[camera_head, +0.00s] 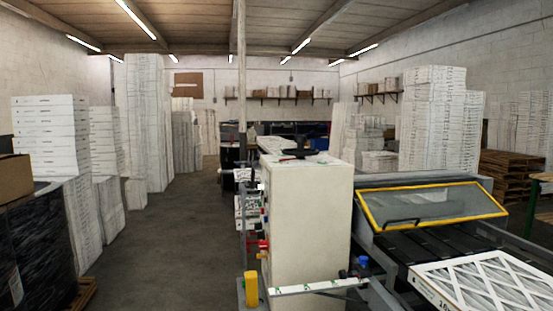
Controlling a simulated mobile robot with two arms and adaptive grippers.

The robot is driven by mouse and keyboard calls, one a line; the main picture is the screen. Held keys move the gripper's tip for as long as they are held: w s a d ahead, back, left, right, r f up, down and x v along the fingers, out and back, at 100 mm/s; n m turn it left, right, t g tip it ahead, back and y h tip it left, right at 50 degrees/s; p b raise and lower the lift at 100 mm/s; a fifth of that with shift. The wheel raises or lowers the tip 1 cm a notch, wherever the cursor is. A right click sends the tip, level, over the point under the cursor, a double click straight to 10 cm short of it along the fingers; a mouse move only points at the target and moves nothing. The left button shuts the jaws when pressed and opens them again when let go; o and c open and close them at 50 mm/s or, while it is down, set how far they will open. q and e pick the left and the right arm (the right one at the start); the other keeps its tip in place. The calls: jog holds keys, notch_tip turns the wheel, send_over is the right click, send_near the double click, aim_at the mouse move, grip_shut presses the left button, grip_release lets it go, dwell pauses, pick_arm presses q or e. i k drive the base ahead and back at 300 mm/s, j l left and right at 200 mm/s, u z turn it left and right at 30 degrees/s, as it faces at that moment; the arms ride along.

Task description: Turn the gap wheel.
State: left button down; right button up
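A dark, flat, round piece that looks like a handwheel (299,153) lies on top of the tall cream cabinet (305,215) in the middle of the view. I cannot tell for certain that it is the gap wheel. Small blue and dark knobs (361,263) sit low at the cabinet's right side, near a pale rail. Neither of my grippers is in view.
A machine with a yellow-framed clear cover (430,207) stands at the right, with a boxed filter (480,285) on its bed. Red and coloured controls (264,245) are on the cabinet's left side. Box stacks (50,140) line the left; the aisle floor (180,240) is clear.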

aim_at(300, 153)
jog(key=i+j+z, duration=0.3)
jog(key=i+j, duration=0.35)
jog(key=i+j+z, duration=0.3)
jog(key=i+j, duration=0.45)
